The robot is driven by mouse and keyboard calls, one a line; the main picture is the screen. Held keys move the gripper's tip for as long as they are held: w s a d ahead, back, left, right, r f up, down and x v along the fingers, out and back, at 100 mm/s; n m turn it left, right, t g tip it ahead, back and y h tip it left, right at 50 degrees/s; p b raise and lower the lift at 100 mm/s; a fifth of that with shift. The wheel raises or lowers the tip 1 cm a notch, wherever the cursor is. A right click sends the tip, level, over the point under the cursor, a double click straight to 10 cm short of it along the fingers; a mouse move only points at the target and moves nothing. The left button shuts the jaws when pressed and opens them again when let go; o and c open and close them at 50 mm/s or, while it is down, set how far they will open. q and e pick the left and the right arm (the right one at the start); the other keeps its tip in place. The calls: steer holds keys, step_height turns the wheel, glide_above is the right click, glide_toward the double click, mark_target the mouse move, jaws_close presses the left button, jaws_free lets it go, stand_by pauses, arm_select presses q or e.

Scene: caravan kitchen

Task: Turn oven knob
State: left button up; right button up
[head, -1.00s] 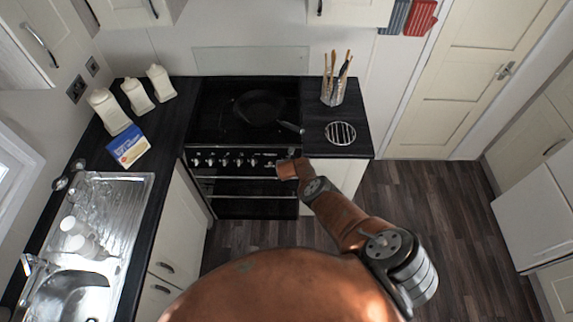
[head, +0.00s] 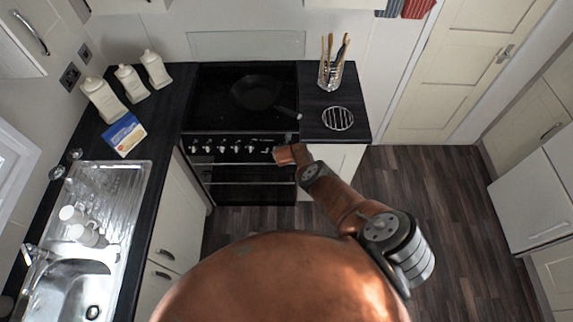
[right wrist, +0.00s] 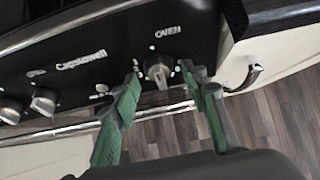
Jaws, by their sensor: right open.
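The oven knob (right wrist: 157,68) is a round silver knob below the word OVEN on the black cooker panel (head: 222,145), with its grip bar pointing down in the right wrist view. My right gripper (right wrist: 162,80) is open, with one green finger on each side of the knob. The fingers hold nothing, and I cannot tell whether either touches the knob. In the head view, the right gripper (head: 283,146) is at the right end of the panel, where the wrist hides the oven knob. My left gripper is out of view.
Other cooker knobs (right wrist: 44,101) line the panel to the left. A bar handle (head: 230,163) runs below the panel. A frying pan (head: 258,92) lies on the hob, its handle towards the right. Open wooden floor (head: 390,190) lies to the right.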

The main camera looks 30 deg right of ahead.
steer(key=shift+f, duration=0.1)
steer(key=shift+a+b, duration=0.1)
steer(key=shift+b, duration=0.2)
